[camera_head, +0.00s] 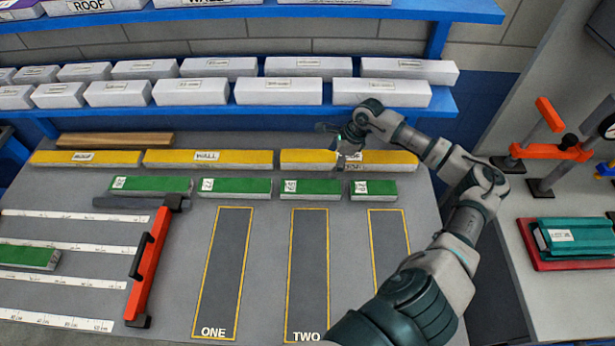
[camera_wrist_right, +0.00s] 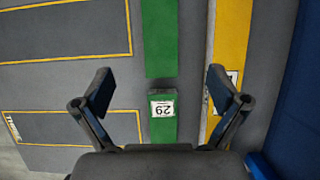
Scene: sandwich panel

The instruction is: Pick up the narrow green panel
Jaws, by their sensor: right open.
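Several green panels lie in a row on the grey table. The narrow green panel (camera_head: 373,190) is the shortest, at the right end of the row, with a white label. In the right wrist view, the narrow green panel (camera_wrist_right: 163,130) shows a label reading 29, between and below my spread fingers; its near end meets the gripper body's edge. My right gripper (camera_head: 345,162) is above the table near this panel's left end, in front of the yellow panels. The right wrist view shows my right gripper (camera_wrist_right: 162,90) open and empty. My left gripper is out of view.
Another green panel (camera_head: 311,188) lies close on the left. A yellow panel (camera_head: 390,161) runs just behind. Yellow-outlined areas (camera_head: 308,260) in front are empty. A blue shelf (camera_head: 440,104) with white boxes stands behind. A red bar (camera_head: 152,260) with black handle is at left.

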